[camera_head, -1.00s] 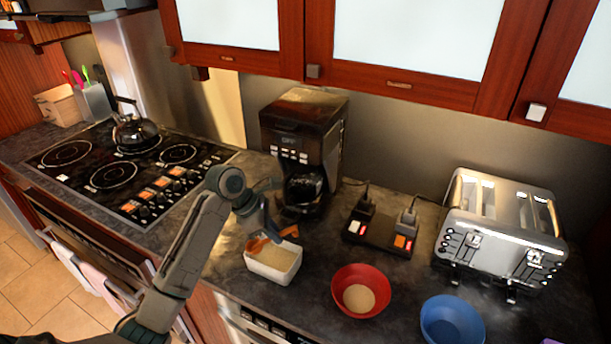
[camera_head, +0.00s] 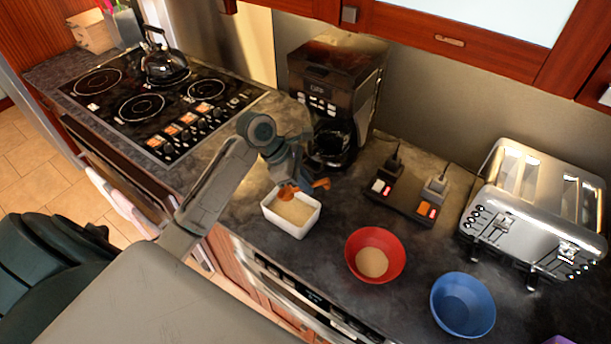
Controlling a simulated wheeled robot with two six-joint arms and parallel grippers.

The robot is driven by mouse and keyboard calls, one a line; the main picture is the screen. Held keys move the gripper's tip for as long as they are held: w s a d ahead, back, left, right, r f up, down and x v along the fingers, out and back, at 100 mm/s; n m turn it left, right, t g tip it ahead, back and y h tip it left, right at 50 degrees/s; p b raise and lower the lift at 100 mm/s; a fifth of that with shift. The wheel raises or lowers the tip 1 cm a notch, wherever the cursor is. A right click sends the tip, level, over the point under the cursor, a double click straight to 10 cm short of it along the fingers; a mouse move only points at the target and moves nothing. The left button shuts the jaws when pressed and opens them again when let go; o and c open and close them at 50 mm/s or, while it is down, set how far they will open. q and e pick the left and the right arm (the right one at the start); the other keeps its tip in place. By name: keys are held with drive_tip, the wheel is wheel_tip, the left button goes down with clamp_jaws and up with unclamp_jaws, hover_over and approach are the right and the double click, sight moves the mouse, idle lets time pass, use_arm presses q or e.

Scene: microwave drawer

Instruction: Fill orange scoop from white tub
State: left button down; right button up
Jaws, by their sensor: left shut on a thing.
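The white tub (camera_head: 312,222) stands on the dark counter and holds a pale grainy fill. The orange scoop (camera_head: 287,192) is at the tub's left rear, its bowl at or just over the fill; I cannot tell how deep it sits or what it holds. My left gripper (camera_head: 299,183) is above the tub's back edge, pointing down and shut on the scoop. An orange part, seemingly the handle, sticks out to its right. The fingertips are small and partly hidden. My right gripper is not in view.
A red bowl (camera_head: 390,243) with pale grains stands right of the tub, and a blue bowl (camera_head: 463,305) looks empty. A coffee maker (camera_head: 335,75) stands behind the tub. A black charging base (camera_head: 408,203) and toaster (camera_head: 535,205) are right; the stove (camera_head: 155,105) is left.

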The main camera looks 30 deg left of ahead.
sight(312, 200)
use_arm(q)
drive_tip(key=shift+s+f, duration=0.2)
drive_tip(key=shift+f, duration=3.5)
drive_tip(key=shift+w+d, duration=0.1)
drive_tip(key=shift+w+d+y, duration=0.15)
drive_tip(key=shift+d+y, duration=0.2)
drive_tip(key=shift+y, duration=0.25)
drive_tip(key=shift+w+d+g+y, duration=0.2)
drive_tip(key=shift+d+g+y, duration=0.35)
drive_tip(key=shift+y, duration=0.25)
drive_tip(key=shift+a, duration=0.1)
drive_tip(key=shift+r, duration=0.15)
